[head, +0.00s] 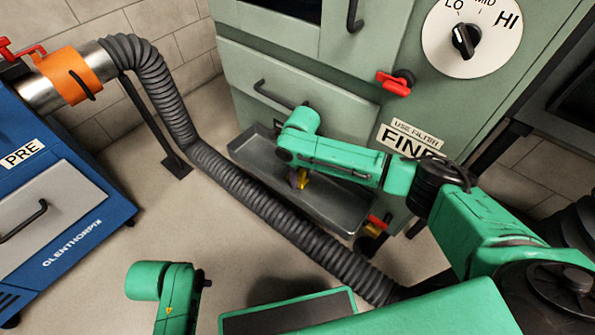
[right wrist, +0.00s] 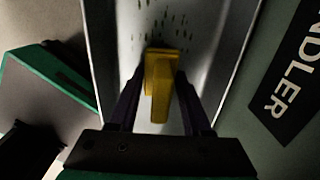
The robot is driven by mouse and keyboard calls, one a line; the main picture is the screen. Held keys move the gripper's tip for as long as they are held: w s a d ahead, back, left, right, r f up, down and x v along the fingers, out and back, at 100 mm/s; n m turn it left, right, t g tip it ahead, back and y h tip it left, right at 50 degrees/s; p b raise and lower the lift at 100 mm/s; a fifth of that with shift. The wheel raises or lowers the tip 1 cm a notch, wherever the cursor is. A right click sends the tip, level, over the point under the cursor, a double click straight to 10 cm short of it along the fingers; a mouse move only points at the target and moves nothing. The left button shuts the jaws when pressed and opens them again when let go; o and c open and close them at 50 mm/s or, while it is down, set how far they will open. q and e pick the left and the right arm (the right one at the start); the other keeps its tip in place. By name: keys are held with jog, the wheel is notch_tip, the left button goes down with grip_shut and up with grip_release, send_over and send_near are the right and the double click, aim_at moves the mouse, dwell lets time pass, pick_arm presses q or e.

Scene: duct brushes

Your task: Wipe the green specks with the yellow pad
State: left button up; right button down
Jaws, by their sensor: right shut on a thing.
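The yellow pad (right wrist: 161,72) stands out between the two dark fingers of my right gripper (right wrist: 158,98), which is shut on it. In the head view, my right gripper (head: 298,180) is low over the grey metal tray (head: 240,148), and only a bit of the pad shows beneath it. Small dark greenish specks (right wrist: 160,22) are scattered on the tray floor just beyond the pad's far end in the right wrist view. I cannot tell whether the pad touches the floor. My left arm shows at the bottom left of the head view, but its gripper does not.
The tray sits against the green cabinet (head: 325,92), whose wall rises behind it. A ribbed black hose (head: 235,190) runs along the tray's front side. A blue machine (head: 50,185) stands at the left. Bare floor (head: 165,220) lies between it and the hose.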

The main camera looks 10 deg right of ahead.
aim_at(322, 196)
jog(key=s+d+p, duration=0.1)
jog(key=s+p, duration=0.1)
jog(key=s+d+p, duration=0.1)
jog(key=shift+d+f, duration=0.25)
jog(key=shift+d, duration=0.05)
jog(key=shift+s+d+f, duration=0.25)
jog(key=shift+s+d, duration=0.05)
jog(key=s+d+p, duration=0.1)
jog(key=p, duration=0.1)
jog(key=s+d+p, duration=0.1)
jog(key=shift+s+r+p, duration=0.2)
jog(key=shift+r+p, duration=0.1)
jog(key=shift+p, duration=0.05)
jog(key=shift+s+d+f, duration=0.1)
jog(key=shift+f, duration=0.15)
jog(key=r+p, duration=0.2)
jog(key=r, duration=0.1)
jog(key=r+p, duration=0.3)
jog(key=shift+w+a, duration=0.2)
jog(key=shift+r+p, duration=0.15)
jog(key=shift+p, duration=0.25)
jog(key=shift+w, duration=0.1)
